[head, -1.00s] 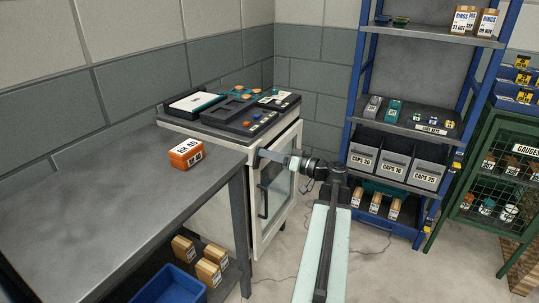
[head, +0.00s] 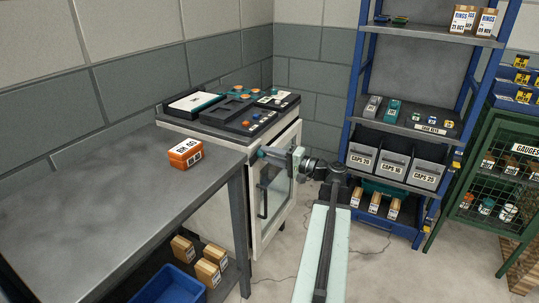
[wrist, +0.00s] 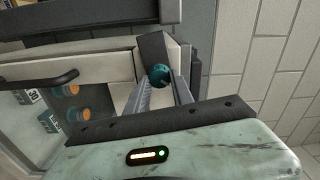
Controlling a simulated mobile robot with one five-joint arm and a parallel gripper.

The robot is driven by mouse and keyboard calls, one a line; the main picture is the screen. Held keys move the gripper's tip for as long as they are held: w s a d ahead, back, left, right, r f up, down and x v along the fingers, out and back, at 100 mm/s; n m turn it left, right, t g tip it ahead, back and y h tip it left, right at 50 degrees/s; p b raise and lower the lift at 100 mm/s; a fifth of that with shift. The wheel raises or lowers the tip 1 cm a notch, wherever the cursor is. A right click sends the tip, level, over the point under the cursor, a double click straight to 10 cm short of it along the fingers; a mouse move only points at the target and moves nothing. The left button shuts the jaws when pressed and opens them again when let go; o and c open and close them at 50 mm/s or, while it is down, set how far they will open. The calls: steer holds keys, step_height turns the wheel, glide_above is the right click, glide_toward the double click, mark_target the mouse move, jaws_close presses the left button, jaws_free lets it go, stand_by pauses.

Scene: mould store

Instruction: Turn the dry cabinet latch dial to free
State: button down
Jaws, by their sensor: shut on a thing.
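The dry cabinet (head: 205,203) is a white cabinet with a glass door, standing against the wall beyond the workbench. Its latch dial (wrist: 159,74) is a small teal knob at the door's upper edge in the wrist view, in front of a dark block. My gripper (head: 266,153) reaches the cabinet front from the right in the head view. In the wrist view its two grey fingers (wrist: 158,84) close on the dial from both sides. The dial's marks are not readable, so its setting cannot be told.
A dark door handle (wrist: 45,80) lies left of the dial in the wrist view. An orange box (head: 186,153) sits on the grey workbench (head: 90,200). A blue shelf rack (head: 408,130) stands to the right.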

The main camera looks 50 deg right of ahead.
steer(key=shift+f+m, duration=0.15)
steer(key=shift+m, duration=0.65)
steer(key=c, duration=1.1)
jaws_free()
steer(key=shift+s, duration=0.1)
steer(key=v, duration=0.8)
